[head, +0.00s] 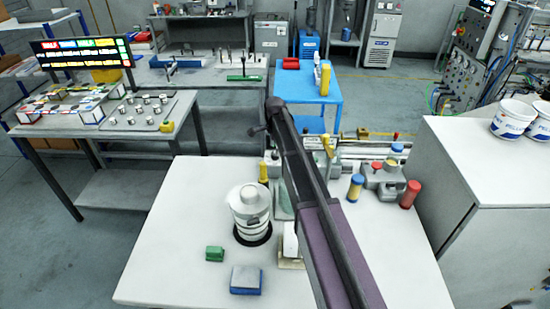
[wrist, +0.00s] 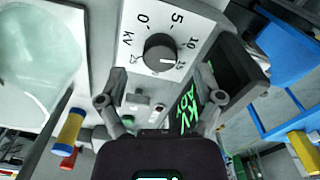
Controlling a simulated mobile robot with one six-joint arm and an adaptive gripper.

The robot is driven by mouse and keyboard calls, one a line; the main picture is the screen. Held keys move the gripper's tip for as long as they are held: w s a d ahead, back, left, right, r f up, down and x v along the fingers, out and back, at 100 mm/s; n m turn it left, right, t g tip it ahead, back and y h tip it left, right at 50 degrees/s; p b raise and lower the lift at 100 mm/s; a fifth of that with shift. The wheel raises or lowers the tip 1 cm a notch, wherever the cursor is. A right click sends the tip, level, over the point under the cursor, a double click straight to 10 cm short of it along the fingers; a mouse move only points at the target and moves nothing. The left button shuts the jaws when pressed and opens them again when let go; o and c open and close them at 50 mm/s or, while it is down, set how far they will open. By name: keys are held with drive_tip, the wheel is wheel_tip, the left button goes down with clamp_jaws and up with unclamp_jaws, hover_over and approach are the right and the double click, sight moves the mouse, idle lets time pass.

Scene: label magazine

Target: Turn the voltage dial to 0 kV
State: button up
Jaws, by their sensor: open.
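The voltage dial (wrist: 160,52) is a round black knob on a white plate (wrist: 140,50) at the top centre of the wrist view. The plate is printed with 0, 5, 10, further marks and kV. A pale line on the knob points right and slightly down, on the side of the higher numbers and away from the 0. My gripper (wrist: 162,76) is open, its two fingers spread below and to either side of the knob. I see no contact with the knob. In the head view my arm covers the gripper and the dial.
In the head view, a ringed white cylinder (head: 250,208) and a blue block (head: 246,280) stand on the white table (head: 165,245).

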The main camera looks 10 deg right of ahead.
drive_tip(key=shift+f+b, duration=1)
drive_tip(key=shift+f, duration=0.25)
drive_tip(key=shift+c, duration=0.3)
drive_tip(key=c, duration=1.1)
